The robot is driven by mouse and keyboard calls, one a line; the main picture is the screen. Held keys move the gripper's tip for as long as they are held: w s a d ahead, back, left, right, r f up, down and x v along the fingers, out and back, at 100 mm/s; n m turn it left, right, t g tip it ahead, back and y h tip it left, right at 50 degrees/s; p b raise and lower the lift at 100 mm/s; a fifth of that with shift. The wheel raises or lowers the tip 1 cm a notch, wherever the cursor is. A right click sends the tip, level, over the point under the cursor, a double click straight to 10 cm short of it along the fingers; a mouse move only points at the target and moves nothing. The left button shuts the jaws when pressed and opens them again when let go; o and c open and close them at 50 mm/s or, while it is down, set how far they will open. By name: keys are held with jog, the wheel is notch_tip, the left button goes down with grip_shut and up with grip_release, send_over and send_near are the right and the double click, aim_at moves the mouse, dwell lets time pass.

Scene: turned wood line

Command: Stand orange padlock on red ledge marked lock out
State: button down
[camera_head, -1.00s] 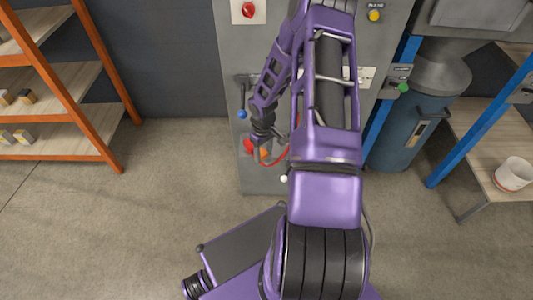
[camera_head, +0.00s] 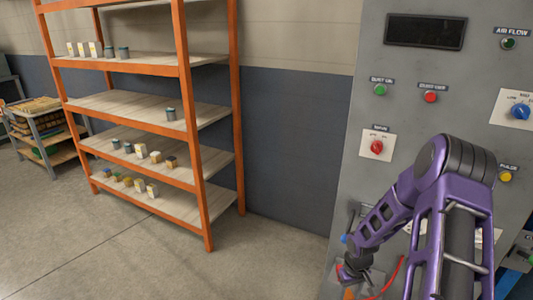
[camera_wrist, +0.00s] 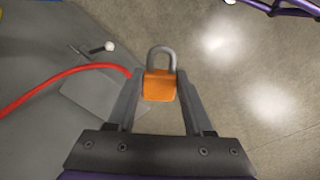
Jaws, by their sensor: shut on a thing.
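The orange padlock (camera_wrist: 159,86) with a grey shackle is between the two fingers of my gripper (camera_wrist: 159,80) in the wrist view. The gripper is shut on its orange body, and the shackle stands clear beyond the fingertips. In the head view my gripper (camera_head: 352,276) is low in front of the grey machine cabinet, and a small orange patch of the padlock (camera_head: 349,293) shows at the bottom edge. A small red patch shows beside the gripper; I cannot tell whether it is the red ledge. No lock out marking is readable.
The grey cabinet (camera_head: 375,100) carries a red rotary switch (camera_head: 377,147) and several buttons. A red hose (camera_wrist: 60,83) and a white-knobbed lever (camera_wrist: 108,46) are near the gripper. Orange-framed shelves (camera_head: 190,140) stand left, with free floor (camera_head: 110,250) before them.

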jog(key=s+a+r+m+p, duration=0.1)
jog(key=a+r+m, duration=0.1)
jog(key=a+r, duration=1.4)
jog(key=d+f, duration=0.5)
jog(key=f, duration=0.1)
jog(key=d+f+n+b, duration=0.1)
jog(key=d+f, duration=0.5)
jog(key=d+f+n, duration=0.1)
jog(key=d+f, duration=0.5)
jog(key=shift+w+d+f, duration=0.1)
jog(key=shift+w+f, duration=0.05)
jog(key=shift+w, duration=0.1)
